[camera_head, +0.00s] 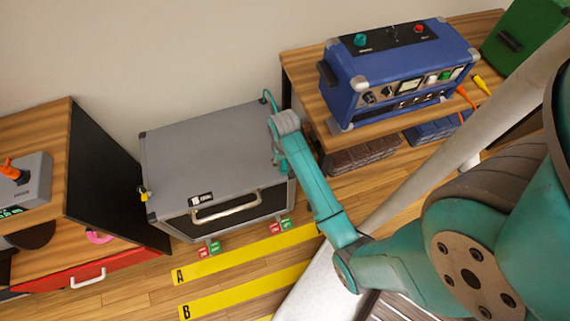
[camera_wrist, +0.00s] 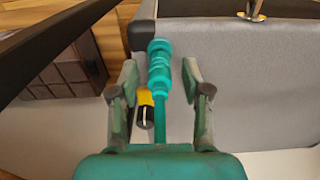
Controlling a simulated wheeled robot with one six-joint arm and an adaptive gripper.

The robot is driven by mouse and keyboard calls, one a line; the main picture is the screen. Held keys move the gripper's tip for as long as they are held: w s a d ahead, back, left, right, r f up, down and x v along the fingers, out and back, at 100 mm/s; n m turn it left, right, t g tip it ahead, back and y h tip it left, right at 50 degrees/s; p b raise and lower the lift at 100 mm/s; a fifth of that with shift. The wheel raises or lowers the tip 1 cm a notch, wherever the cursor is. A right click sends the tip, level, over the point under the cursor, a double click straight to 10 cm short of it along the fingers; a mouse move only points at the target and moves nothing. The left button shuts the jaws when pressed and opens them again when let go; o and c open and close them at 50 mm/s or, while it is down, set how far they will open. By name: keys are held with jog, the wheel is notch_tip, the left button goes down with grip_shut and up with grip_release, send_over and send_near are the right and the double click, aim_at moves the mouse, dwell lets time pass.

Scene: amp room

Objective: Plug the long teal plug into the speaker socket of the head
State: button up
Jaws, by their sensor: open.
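The long teal plug (camera_wrist: 159,66) shows in the wrist view between my fingers, over the right edge of the grey cabinet (camera_head: 205,150). Its teal cable (camera_head: 268,97) curves at the cabinet's back right corner. My gripper (camera_wrist: 160,85) is open, with a finger on each side of the plug and a gap to both. In the head view my gripper (camera_head: 280,150) is at the cabinet's right side, its fingers mostly hidden. A yellow piece (camera_wrist: 145,105) shows beside the plug. The blue head (camera_head: 398,65) stands on the right bench; I cannot tell which socket is the speaker one.
The head's top panel carries a teal piece (camera_head: 361,40) and a red piece (camera_head: 419,28). Orange and yellow plugs (camera_head: 482,84) lie right of it. A green case (camera_head: 525,35) stands at the far right. Brown and blue blocks sit under the bench. Yellow strips (camera_head: 245,260) mark the floor.

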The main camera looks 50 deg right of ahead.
jog(key=shift+f, duration=0.95)
grip_shut()
jog(key=shift+r, duration=0.15)
jog(key=shift+r, duration=2.9)
